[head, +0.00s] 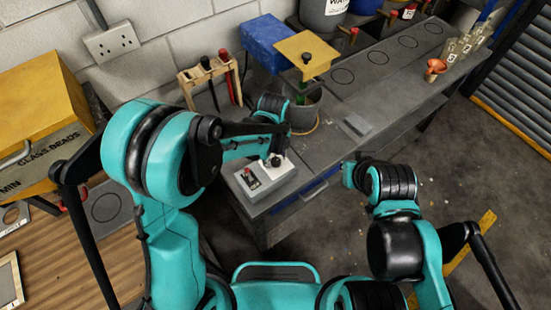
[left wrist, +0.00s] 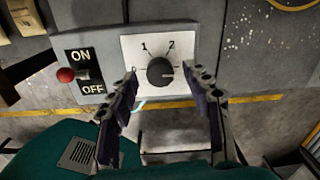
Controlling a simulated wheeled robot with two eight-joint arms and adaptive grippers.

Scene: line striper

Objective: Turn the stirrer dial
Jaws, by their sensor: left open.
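The stirrer dial (left wrist: 160,72) is a round black knob on a white plate (left wrist: 147,47) marked 0, 1 and 2. A pale pointer mark seems to show on its right side. My left gripper (left wrist: 162,76) is open, one finger either side of the dial, with gaps between fingers and knob. The right finger covers the plate's right edge. In the head view the dial (head: 276,160) sits on the grey control box (head: 268,192) at the bench's near end, with my left gripper (head: 270,151) over it. My right gripper is hidden; only its arm shows.
A red-knobbed ON/OFF switch (left wrist: 66,75) sits left of the dial. A grey pot (head: 303,113) stands behind the box, under a yellow plate (head: 306,52). A wooden tool rack (head: 210,80) is at the back left. A grey block (head: 357,124) lies on the bench.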

